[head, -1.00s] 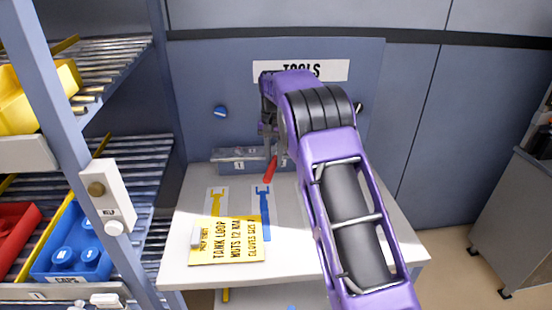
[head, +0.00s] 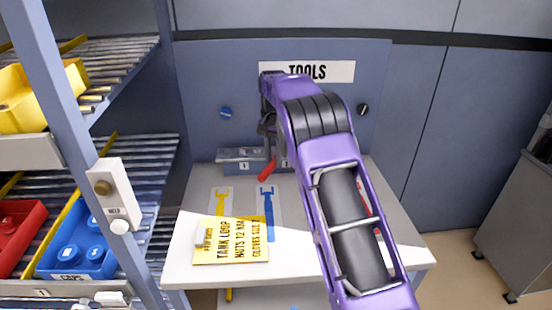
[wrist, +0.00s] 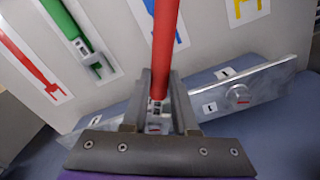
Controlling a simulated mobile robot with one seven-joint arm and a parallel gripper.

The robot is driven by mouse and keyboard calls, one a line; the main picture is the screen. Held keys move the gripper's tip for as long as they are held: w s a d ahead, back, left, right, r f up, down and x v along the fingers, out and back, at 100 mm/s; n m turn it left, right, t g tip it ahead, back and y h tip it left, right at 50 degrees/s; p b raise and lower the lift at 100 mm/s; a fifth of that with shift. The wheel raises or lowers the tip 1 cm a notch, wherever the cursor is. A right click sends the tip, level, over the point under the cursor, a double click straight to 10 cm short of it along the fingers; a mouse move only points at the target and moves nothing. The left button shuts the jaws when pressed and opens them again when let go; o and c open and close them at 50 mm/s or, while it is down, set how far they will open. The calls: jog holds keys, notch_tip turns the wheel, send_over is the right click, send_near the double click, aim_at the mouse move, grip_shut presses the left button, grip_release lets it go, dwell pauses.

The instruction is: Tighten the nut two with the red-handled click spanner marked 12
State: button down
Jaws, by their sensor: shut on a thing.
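My gripper (wrist: 160,110) is shut on the red-handled click spanner (wrist: 166,42). In the wrist view the red handle runs up and away from between the fingers. My arm hides part of the table and panel.
The table (head: 180,272) bears blue and yellow spanner outlines and a yellow note (head: 231,241). A green-handled spanner (wrist: 66,22) lies beside a red outline (wrist: 30,65). A metal holder (head: 232,155) stands at the table's back. Shelves with bins (head: 85,245) are left.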

jog(key=shift+w+a+m, duration=0.2)
jog(key=shift+a+m, duration=0.1)
dwell(0.4)
jog(key=shift+s+d, duration=0.15)
jog(key=shift+s+d+n, duration=0.1)
jog(key=shift+d+n, duration=0.1)
jog(key=shift+n, duration=0.3)
jog(key=shift+r, duration=3)
jog(key=shift+d, duration=0.1)
